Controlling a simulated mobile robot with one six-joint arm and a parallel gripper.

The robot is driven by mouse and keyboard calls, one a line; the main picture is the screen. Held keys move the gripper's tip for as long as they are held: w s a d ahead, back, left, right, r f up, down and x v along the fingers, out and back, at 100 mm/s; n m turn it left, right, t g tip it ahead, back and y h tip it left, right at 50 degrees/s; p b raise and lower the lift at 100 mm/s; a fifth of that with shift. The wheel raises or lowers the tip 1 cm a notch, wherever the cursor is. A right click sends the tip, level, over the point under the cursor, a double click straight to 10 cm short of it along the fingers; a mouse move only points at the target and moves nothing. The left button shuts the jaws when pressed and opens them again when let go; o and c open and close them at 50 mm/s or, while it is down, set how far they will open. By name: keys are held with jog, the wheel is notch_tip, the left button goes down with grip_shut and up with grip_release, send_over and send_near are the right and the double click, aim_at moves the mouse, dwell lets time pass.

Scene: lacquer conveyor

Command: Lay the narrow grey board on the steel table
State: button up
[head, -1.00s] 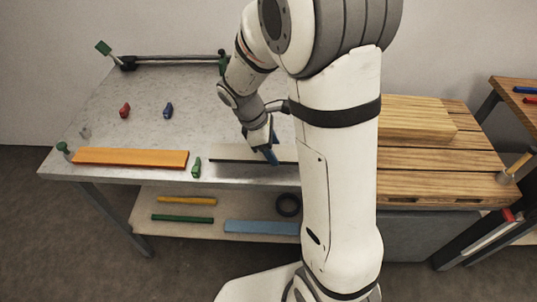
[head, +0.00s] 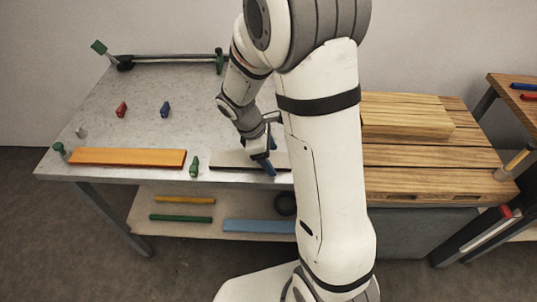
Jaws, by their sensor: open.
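The narrow grey board (head: 230,159) lies flat along the front edge of the steel table (head: 190,120), to the right of a small green clamp. Its right end is hidden behind my arm. My gripper (head: 268,158), with blue fingers, is open at the board's right part. The fingers are still close around or over the board; I cannot tell whether they touch it.
An orange board (head: 127,157) lies at the table's front left. A slatted wooden bench (head: 430,182) adjoins on the right. The table's middle is clear.

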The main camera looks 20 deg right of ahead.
jog(key=shift+r, duration=0.1)
jog(key=v, duration=1.1)
jog(key=s+d+r+m+t+y, duration=0.2)
jog(key=s+r+m, duration=0.1)
jog(key=s+m, duration=0.4)
jog(key=s+d+r+m+t+y, duration=0.1)
jog(key=s+r+m+t+y, duration=0.1)
jog(key=s+m, duration=0.5)
jog(key=shift+s+d+r+p, duration=0.35)
jog(key=shift+s+r, duration=0.1)
jog(key=shift+s, duration=0.25)
